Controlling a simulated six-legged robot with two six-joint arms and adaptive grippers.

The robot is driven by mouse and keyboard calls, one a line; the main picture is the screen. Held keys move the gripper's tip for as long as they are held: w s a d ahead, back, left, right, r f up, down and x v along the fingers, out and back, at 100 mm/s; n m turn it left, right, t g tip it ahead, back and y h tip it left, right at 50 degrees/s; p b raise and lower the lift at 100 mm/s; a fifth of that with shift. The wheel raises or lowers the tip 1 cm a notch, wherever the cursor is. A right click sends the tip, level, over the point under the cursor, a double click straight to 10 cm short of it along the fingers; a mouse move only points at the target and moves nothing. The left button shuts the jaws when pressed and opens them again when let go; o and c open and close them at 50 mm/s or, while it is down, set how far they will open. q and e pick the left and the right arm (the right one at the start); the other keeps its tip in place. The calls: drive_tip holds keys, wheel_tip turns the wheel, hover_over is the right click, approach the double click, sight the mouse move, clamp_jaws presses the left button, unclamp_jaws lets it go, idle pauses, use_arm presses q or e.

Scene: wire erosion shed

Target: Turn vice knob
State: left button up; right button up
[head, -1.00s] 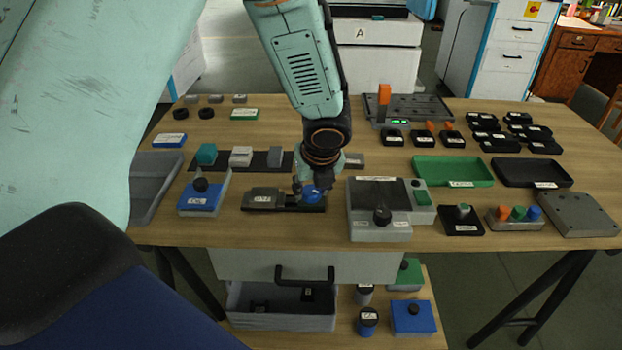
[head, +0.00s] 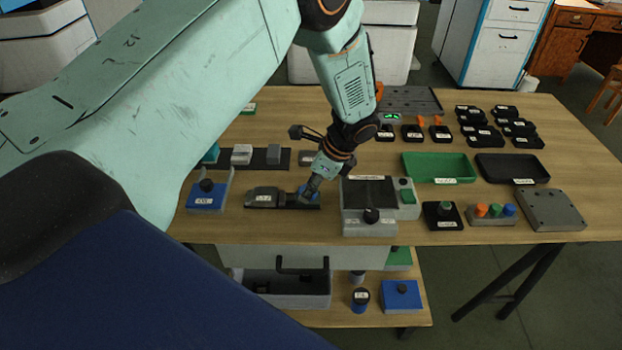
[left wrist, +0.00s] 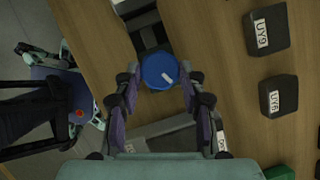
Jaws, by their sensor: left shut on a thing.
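The vice (head: 264,198) is a dark, low block with a white label, near the front edge of the table. Its blue knob (head: 309,191) is at the right end, partly hidden by my left gripper (head: 312,190). In the left wrist view, the knob (left wrist: 160,71) is a blue round with a pale mark on its face. The fingertips of my left gripper (left wrist: 160,77) are on both sides of it, shut on it. The wrist is tilted, coming down from the upper right in the head view. My right gripper is not seen.
A grey unit with a black knob (head: 371,215) stands close to the right of the vice. A blue box with a black knob (head: 206,200) stands to the left. Behind is a dark strip with blocks (head: 259,157). Green (head: 439,168) and black trays (head: 512,168) lie farther right.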

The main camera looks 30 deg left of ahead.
use_arm(q)
drive_tip(key=n+g, duration=0.1)
drive_tip(key=n, duration=0.2)
drive_tip(key=shift+w, duration=0.15)
drive_tip(key=n+g+h, duration=0.1)
drive_tip(key=n, duration=0.1)
drive_tip(key=shift+w+a+n, duration=0.1)
drive_tip(key=shift+a+n, duration=0.05)
drive_tip(key=shift+n, duration=0.15)
drive_tip(key=n+g+h, duration=0.1)
drive_tip(key=n, duration=0.2)
drive_tip(key=shift+a+n, duration=0.1)
drive_tip(key=shift+n, duration=0.2)
drive_tip(key=shift+w+a+n+h, duration=0.15)
drive_tip(key=shift+n+h, duration=0.45)
drive_tip(key=shift+n, duration=1.2)
drive_tip(key=o, duration=1.2)
drive_tip(key=shift+c, duration=0.2)
